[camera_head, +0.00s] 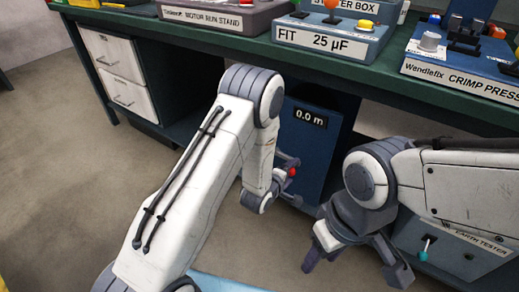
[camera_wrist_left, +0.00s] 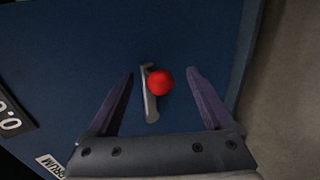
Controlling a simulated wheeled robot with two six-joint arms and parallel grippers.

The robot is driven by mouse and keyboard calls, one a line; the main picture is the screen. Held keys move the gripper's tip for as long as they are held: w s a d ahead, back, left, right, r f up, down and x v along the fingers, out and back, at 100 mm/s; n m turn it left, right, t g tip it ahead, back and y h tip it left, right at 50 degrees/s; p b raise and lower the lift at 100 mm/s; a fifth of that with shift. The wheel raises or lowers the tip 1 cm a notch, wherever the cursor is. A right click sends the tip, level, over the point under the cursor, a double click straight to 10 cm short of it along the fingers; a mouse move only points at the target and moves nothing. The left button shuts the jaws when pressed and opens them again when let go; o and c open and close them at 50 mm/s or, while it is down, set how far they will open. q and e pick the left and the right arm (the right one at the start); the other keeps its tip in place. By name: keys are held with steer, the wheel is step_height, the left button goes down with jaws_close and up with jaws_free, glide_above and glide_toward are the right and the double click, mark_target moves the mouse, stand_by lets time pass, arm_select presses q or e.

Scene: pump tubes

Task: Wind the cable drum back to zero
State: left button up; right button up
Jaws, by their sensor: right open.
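The cable drum's blue housing (camera_head: 305,140) stands under the bench, and its black display (camera_head: 311,118) reads 0.0 m. The left wrist view shows a grey crank arm (camera_wrist_left: 150,104) with a red ball knob (camera_wrist_left: 160,81) on the blue face (camera_wrist_left: 85,50), and part of the DRUM label (camera_wrist_left: 50,165). My left gripper (camera_head: 289,178) is at the red knob, open, with one finger on each side of it and visible gaps to both. My right gripper (camera_head: 356,271) is open and empty, pointing down in front of the earth tester (camera_head: 455,253).
The green bench (camera_head: 230,42) carries a motor run stand (camera_head: 225,18), a blue 25 µF box (camera_head: 330,40) and a crimp press (camera_head: 465,65). White drawers (camera_head: 125,75) stand at the left. The floor at the left is clear.

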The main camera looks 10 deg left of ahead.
arm_select(q)
steer(key=shift+s+a+r, duration=0.1)
steer(key=shift+s+r, duration=0.1)
steer(key=shift+s, duration=0.05)
steer(key=p+v, duration=0.2)
steer(key=v, duration=0.5)
steer(key=shift+s+p, duration=0.2)
steer(key=shift+p, duration=0.1)
